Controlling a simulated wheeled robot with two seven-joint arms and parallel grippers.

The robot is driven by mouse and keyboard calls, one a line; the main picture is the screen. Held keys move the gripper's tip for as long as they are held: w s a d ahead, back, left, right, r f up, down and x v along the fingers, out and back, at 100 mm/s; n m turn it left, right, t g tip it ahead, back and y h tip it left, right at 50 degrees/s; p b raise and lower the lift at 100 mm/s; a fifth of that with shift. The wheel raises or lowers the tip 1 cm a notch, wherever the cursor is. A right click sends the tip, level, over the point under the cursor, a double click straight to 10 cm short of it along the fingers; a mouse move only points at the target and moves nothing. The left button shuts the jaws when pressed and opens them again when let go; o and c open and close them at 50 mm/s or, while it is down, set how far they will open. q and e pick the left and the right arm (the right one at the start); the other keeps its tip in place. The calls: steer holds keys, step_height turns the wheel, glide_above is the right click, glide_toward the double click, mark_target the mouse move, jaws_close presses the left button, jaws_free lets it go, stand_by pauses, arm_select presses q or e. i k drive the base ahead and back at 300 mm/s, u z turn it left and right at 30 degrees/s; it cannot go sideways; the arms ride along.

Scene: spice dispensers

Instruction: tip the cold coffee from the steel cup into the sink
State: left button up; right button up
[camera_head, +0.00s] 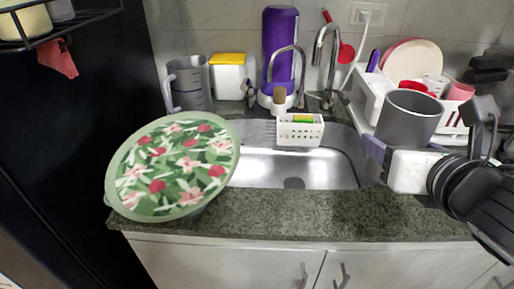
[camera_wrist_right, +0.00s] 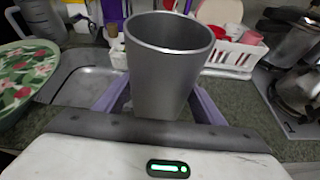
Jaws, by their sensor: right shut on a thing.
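The steel cup (camera_head: 408,118) is a plain grey cup, held upright at the right end of the sink in the head view. My right gripper (camera_head: 378,150) is shut on it. In the right wrist view the steel cup (camera_wrist_right: 168,62) stands between the purple fingers of the right gripper (camera_wrist_right: 160,105). Its inside looks dark grey near the rim, and I cannot tell how much coffee is in it. The steel sink (camera_head: 300,168) lies to the left of the cup, with a dark drain. My left gripper is not in view.
A white caddy (camera_head: 300,133) hangs at the sink's back edge near two curved taps (camera_head: 322,65). A floral tray (camera_head: 175,168) covers the counter's left. A white dish rack (camera_head: 372,92) with plates and red cups stands behind the steel cup. The front sink basin is clear.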

mark_target(338, 163)
steer(key=u, duration=2)
steer(key=k, duration=1.25)
steer(key=z, duration=0.3)
steer(key=i, duration=0.85)
